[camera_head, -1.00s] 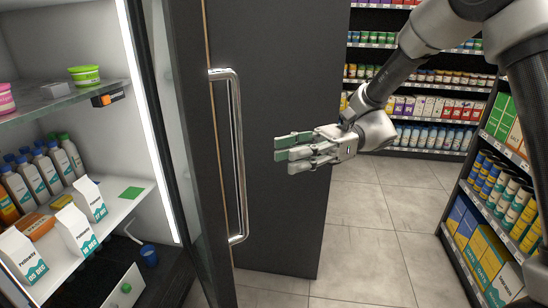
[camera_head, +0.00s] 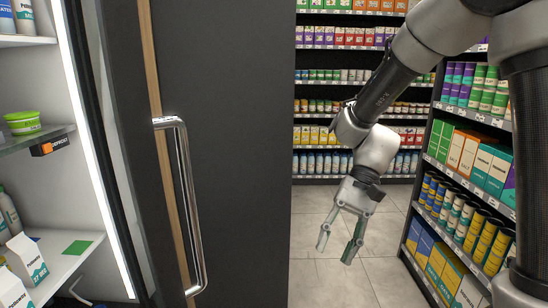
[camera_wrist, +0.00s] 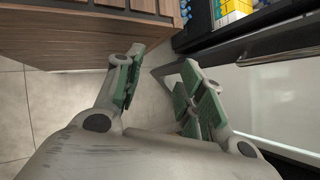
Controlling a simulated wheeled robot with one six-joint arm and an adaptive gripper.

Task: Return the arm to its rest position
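My gripper (camera_head: 342,240) hangs from my bent arm in the head view, its fingers pointing down and spread apart. It is open and empty, to the right of the dark cabinet door and over the tiled aisle floor. In the wrist view the green-padded fingers (camera_wrist: 155,88) stand apart with only floor showing between them. The fridge door (camera_head: 235,130) with its metal handle (camera_head: 183,205) stands to the left of my gripper. The gripper does not touch the handle.
An open lit fridge with a green tub (camera_head: 22,122) and milk cartons (camera_head: 27,258) is on the left. Stocked shelves (camera_head: 352,103) line the back, and a shelf unit (camera_head: 470,200) stands close on the right. The tiled floor (camera_head: 335,280) between is clear.

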